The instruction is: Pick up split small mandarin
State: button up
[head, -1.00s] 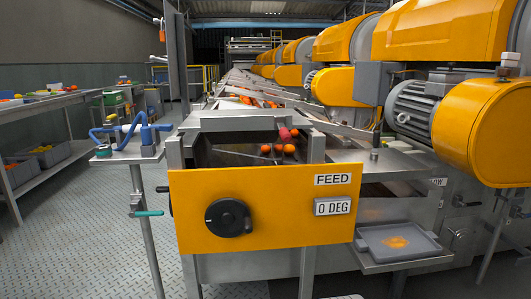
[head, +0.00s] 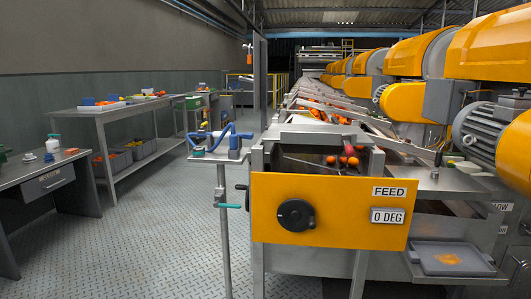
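Several small orange fruits (head: 343,160) lie in the feed trough (head: 300,163) behind the yellow FEED panel (head: 285,225). One fruit (head: 348,149) looks redder and sits a little higher than the others. The fruits are too small in the picture to tell which one is split. The panel and the trough walls may hide more of the trough's floor. My gripper is not in view.
A stand with a blue clamp-like device (head: 232,140) is left of the feed. A grey tray (head: 452,258) with an orange stain sits at lower right. Yellow machine housings (head: 403,102) line the right. Benches (head: 125,107) stand left, with open floor (head: 150,240) between.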

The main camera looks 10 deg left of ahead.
aim_at(331, 160)
jog(key=z, duration=0.05)
jog(key=k, duration=0.65)
jog(key=u, duration=1.15)
jog(key=i, duration=0.95)
jog(key=u, duration=0.8)
jog(key=i, duration=2.25)
jog(key=z, duration=1.5)
jog(key=i, duration=0.9)
jog(key=u, duration=1)
jog(key=k, duration=0.35)
jog(key=u, duration=0.05)
